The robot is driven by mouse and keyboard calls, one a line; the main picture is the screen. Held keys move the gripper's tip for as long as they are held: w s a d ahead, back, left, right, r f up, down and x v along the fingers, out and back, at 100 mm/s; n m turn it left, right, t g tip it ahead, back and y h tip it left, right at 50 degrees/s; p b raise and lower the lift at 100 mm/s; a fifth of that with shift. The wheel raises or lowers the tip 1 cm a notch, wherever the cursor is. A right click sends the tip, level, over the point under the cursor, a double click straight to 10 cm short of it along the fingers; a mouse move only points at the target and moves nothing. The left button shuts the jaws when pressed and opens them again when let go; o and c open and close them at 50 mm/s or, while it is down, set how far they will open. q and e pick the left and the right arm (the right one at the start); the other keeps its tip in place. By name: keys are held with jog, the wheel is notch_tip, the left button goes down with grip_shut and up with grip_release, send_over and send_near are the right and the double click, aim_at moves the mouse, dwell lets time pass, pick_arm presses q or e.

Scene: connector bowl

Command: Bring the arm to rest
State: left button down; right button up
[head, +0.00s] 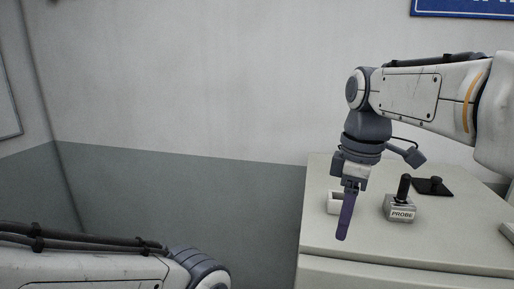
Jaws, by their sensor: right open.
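My right arm comes in from the right, and its gripper (344,234) points down over the left part of the white cabinet top (345,255). The dark finger is seen nearly edge-on. The gripper is open, and I see nothing held in it. The gap between its fingers does not show clearly. My left arm (95,268) lies low across the bottom left corner. Its gripper is outside the picture.
A small white container (333,203) stands partly hidden behind my right gripper. To its right is a grey block labelled PROBE (400,211) with a black upright handle (404,187). Behind it lies a dark pad (443,190) with a black knob. The cabinet's front left is clear.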

jog(key=s+a+f+m, duration=0.3)
jog(key=s+a+f, duration=0.3)
jog(key=s+f, duration=0.3)
jog(key=s+a+f+m, duration=0.2)
jog(key=s+a+f, duration=0.3)
jog(key=s+f, duration=0.4)
notch_tip(320, 180, down, 9)
jog(key=b, duration=0.9)
jog(key=shift+a+m+b, duration=0.15)
jog(key=shift+m+b, duration=0.15)
jog(key=shift+b, duration=0.05)
jog(key=shift+s+r, duration=0.1)
jog(key=shift+c, duration=0.6)
